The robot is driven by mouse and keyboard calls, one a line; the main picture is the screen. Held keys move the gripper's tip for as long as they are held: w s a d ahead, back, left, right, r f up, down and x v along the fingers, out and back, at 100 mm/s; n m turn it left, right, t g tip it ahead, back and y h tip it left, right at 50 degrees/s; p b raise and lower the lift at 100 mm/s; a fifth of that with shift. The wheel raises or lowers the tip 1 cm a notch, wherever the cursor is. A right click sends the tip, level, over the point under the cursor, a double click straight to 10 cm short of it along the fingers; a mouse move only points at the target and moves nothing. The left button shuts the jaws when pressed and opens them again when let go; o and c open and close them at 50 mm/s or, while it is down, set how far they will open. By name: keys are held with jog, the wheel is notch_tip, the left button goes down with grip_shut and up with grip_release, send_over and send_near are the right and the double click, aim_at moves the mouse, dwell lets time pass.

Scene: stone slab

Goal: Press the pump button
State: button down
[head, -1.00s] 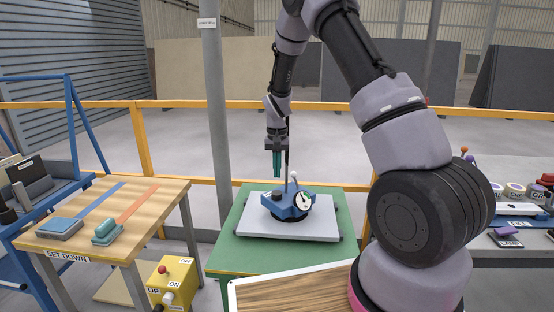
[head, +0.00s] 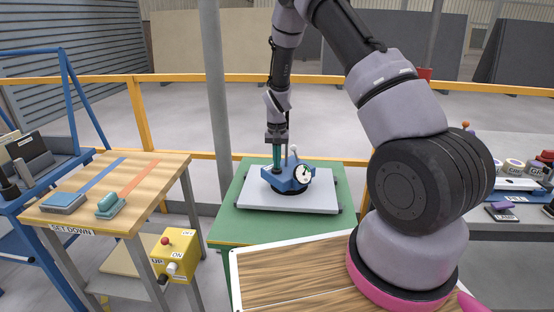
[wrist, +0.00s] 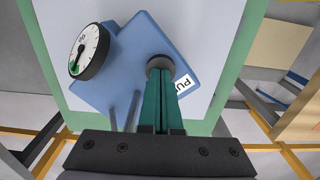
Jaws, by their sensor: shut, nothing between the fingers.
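The blue pump (head: 290,180) sits on a pale grey slab (head: 318,203) on a green table (head: 240,225). A round white gauge (head: 303,175) is on its side; the gauge also shows in the wrist view (wrist: 88,50). The wrist view shows the dark round pump button (wrist: 159,62) beside a partly hidden label starting "PU". My gripper (head: 277,168) is shut, with its green fingers pointing down at the button. In the wrist view its fingertips (wrist: 161,74) overlap the button and seem to touch it. How far the button is down is hidden.
A upright lever with a pale knob (head: 293,149) stands close beside my fingers. At left are a wooden set-down table (head: 130,190) and a yellow control box (head: 174,255). A wood-topped board (head: 290,275) lies in front. A yellow rail (head: 220,156) runs behind.

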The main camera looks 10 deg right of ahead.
jog(key=shift+s+f, duration=0.1)
jog(key=shift+f, duration=0.05)
notch_tip(320, 180, up, 14)
dwell(0.7)
dwell(1.3)
